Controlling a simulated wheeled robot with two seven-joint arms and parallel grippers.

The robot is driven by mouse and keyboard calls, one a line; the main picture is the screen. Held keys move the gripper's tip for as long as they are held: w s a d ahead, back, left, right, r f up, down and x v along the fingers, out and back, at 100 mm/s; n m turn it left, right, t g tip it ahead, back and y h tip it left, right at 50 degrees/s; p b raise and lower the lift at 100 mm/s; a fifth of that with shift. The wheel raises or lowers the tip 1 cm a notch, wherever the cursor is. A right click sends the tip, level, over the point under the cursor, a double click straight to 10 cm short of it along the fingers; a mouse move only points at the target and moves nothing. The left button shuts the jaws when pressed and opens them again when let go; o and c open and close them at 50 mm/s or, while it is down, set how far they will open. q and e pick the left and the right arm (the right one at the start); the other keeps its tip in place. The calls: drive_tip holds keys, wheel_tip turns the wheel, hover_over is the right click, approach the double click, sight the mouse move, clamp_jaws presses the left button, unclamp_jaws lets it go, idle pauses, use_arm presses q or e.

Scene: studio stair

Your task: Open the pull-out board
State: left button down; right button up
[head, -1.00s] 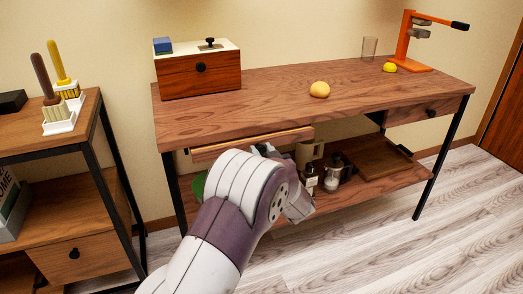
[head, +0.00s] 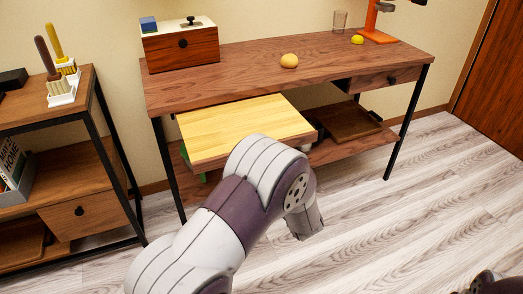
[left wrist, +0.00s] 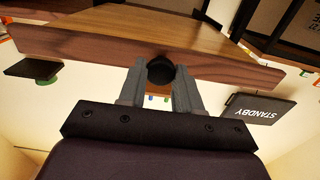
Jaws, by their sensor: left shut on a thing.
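The pull-out board (head: 245,125) sticks well out from under the long table's top (head: 285,72). Its upper face is pale yellow wood and its front edge is darker brown. In the left wrist view its front strip (left wrist: 90,50) runs across the picture, with a round black knob (left wrist: 160,68) at the middle. My left gripper (left wrist: 159,85) has its two fingers on either side of the knob and is shut on it. In the head view my left arm hides the knob and the fingers.
A drawer box (head: 180,45), a yellow-brown ball (head: 289,61), a glass (head: 339,20) and an orange press (head: 378,36) stand on the table. A tray (head: 348,122) lies on the lower shelf. A side shelf (head: 75,150) stands left. The floor at right is clear.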

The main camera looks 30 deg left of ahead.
use_arm(q)
drive_tip(key=shift+s+d, duration=0.15)
drive_tip(key=shift+d, duration=0.05)
drive_tip(key=c, duration=0.8)
unclamp_jaws()
drive_tip(key=p+v, duration=0.3)
drive_tip(key=v, duration=0.9)
drive_tip(key=shift+s+d, duration=0.2)
drive_tip(key=shift+s, duration=0.05)
drive_tip(key=shift+f, duration=0.15)
